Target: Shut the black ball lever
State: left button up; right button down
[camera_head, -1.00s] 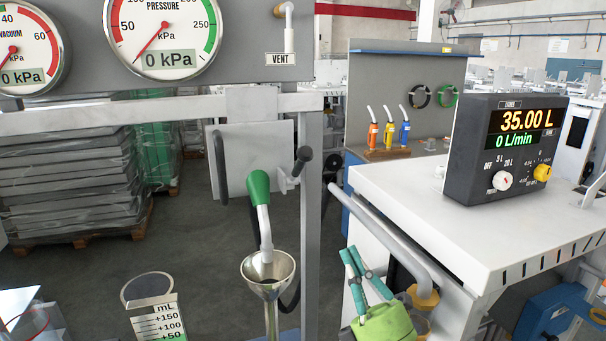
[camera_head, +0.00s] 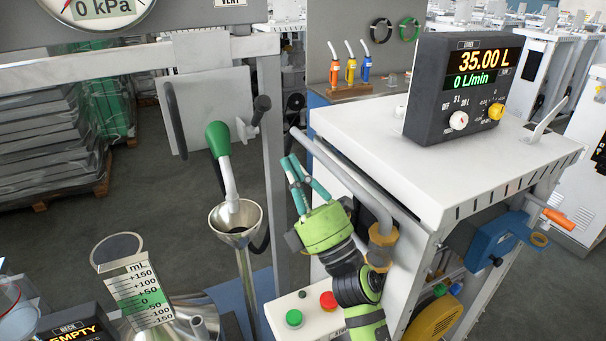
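A lever with a black, rounded grip (camera_head: 262,103) sticks up and to the right from a light bracket on the grey frame, right of the green-handled nozzle (camera_head: 218,140). It looks like the black ball lever; its exact joint is too small to tell. My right gripper (camera_head: 290,161), green with teal fingers, is below and right of the lever, clearly apart from it. Its fingers slant together and their tips look closed, with nothing between them. My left gripper is out of view.
A metal funnel (camera_head: 235,217) sits under the nozzle. A white cabinet (camera_head: 370,125) with a grey rail (camera_head: 345,170) and a black meter (camera_head: 465,85) stands close on the right. A box with green and red buttons (camera_head: 310,312) is below. A measuring cylinder (camera_head: 140,290) is lower left.

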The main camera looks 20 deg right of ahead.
aim_at(262, 115)
jog(key=p+x, duration=0.3)
jog(key=x, duration=0.5)
jog(key=shift+w+r+p, duration=0.2)
jog(key=shift+r+p, duration=0.15)
jog(key=shift+r, duration=0.1)
jog(key=shift+w+r, duration=0.75)
jog(key=shift+r, duration=0.3)
jog(key=shift+w+r+b, duration=0.3)
jog(key=shift+w+r, duration=0.45)
jog(key=shift+w, duration=0.25)
jog(key=shift+w+a+r, duration=0.1)
jog(key=shift+w+r, duration=0.2)
jog(key=shift+w, duration=0.4)
jog(key=shift+r, duration=0.15)
